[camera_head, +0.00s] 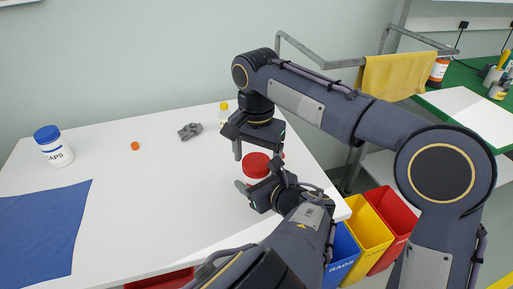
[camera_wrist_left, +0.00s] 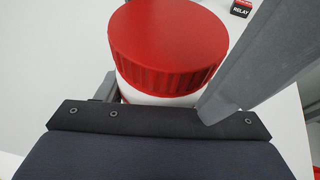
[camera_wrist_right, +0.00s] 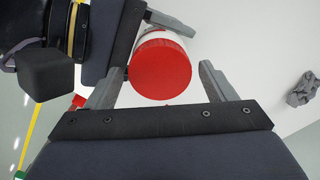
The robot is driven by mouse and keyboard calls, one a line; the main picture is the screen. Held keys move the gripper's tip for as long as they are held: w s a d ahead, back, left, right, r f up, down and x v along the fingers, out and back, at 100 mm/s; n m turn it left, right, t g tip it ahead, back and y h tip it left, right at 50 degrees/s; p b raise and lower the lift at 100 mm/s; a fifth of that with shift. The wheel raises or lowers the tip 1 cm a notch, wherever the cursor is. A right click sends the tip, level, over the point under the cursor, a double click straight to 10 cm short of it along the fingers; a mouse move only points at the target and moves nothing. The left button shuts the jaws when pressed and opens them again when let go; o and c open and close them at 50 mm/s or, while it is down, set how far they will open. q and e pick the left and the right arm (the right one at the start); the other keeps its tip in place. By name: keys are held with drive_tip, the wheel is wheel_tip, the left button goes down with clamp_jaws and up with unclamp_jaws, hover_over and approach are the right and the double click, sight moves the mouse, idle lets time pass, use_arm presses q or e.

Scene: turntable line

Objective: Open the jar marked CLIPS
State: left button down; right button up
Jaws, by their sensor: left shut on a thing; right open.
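A white jar with a red ribbed screw lid (camera_head: 256,164) stands on the white table; the marking on its side cannot be read. The lid (camera_wrist_left: 168,45) is on the jar. My left gripper (camera_head: 258,187) is shut on the white body of this jar, below the lid, with a finger on each side in the left wrist view. My right gripper (camera_head: 259,156) is above the jar, pointing down, open and empty. In the right wrist view the red lid (camera_wrist_right: 160,70) shows between and beyond its spread fingers (camera_wrist_right: 160,82).
A blue-lidded jar marked CAPS (camera_head: 53,147) stands at the far left behind a blue cloth (camera_head: 40,230). An orange cap (camera_head: 135,146), a grey crumpled piece (camera_head: 190,131) and a yellow-capped bottle (camera_head: 224,112) lie or stand farther back. Coloured bins (camera_head: 368,228) stand right of the table.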

drive_tip(key=c, duration=1)
drive_tip(key=n, duration=1)
drive_tip(key=shift+r, duration=0.1)
drive_tip(key=n, duration=1.1)
drive_tip(key=shift+n, duration=0.3)
drive_tip(key=shift+r, duration=0.2)
drive_tip(key=shift+r, duration=0.95)
